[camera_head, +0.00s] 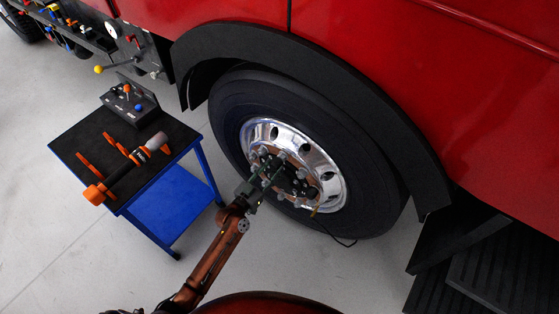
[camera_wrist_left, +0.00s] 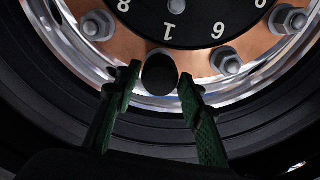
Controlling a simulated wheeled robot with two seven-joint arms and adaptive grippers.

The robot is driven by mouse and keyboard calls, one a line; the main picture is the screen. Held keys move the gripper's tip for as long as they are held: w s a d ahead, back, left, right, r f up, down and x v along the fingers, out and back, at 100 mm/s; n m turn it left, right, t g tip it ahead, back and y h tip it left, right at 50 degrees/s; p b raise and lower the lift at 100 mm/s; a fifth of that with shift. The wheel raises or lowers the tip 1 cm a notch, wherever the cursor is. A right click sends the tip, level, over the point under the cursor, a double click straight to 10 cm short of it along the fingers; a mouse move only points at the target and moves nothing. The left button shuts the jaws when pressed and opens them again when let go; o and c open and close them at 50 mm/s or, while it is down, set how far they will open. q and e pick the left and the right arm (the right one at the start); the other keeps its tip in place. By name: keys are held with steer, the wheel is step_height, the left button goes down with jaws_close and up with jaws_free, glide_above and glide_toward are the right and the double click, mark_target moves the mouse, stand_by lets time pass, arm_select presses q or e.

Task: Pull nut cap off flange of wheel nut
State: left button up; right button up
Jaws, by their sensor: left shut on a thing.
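The wheel (camera_head: 295,165) has a shiny metal rim and a copper-coloured hub face ringed with nuts. My left gripper (camera_head: 262,178) reaches up to the lower left part of this hub. In the left wrist view, its two green fingers (camera_wrist_left: 160,80) stand on either side of a round black nut cap (camera_wrist_left: 160,75) and are shut on it. The cap lies in front of the copper ring, below the numeral 1. The flange behind it is mostly hidden, so I cannot tell whether the cap is still seated. My right gripper is not in view.
Bare metal wheel nuts (camera_wrist_left: 227,62) flank the cap. A black numbered disc (camera_wrist_left: 195,15) covers the hub centre. A blue cart (camera_head: 180,200) with an orange-and-black tool (camera_head: 130,172) stands left of the wheel. A black fender (camera_head: 345,75) arches above the tyre. A thin cable hangs below the hub.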

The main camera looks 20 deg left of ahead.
arm_select(q)
steer(key=shift+p+v, duration=0.4)
steer(key=shift+v, duration=2.5)
